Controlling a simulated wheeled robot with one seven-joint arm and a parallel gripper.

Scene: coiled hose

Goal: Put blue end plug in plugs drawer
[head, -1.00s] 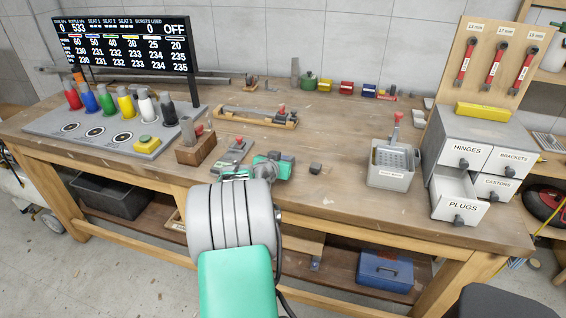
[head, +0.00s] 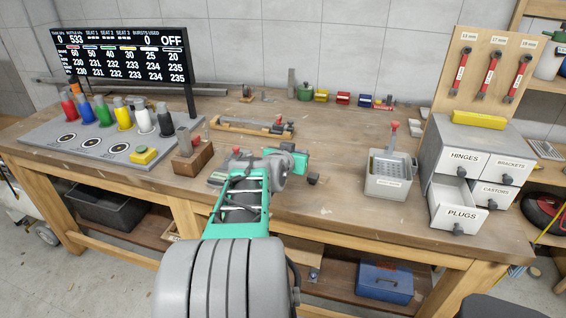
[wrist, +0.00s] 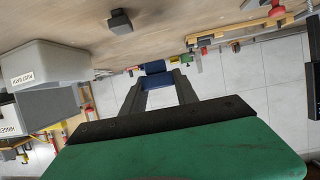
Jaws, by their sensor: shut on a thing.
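In the wrist view my gripper (wrist: 158,84) is shut on a blue piece (wrist: 154,74), which looks like the blue end plug, held between the fingertips. In the head view my gripper (head: 300,160) is above the front middle of the bench, pointing right and away; its fingertips and the plug cannot be made out there. The plugs drawer (head: 460,214), labelled PLUGS, is at the lower left of the grey cabinet on the right. It is pulled out, well to the right of my gripper.
A grey bin (head: 388,186) with a red-topped tool stands between my gripper and the cabinet (head: 480,140). A small dark block (head: 313,178) lies on the bench (head: 330,210) close to my gripper. A wooden block (head: 193,160) and the coloured bottles are to the left.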

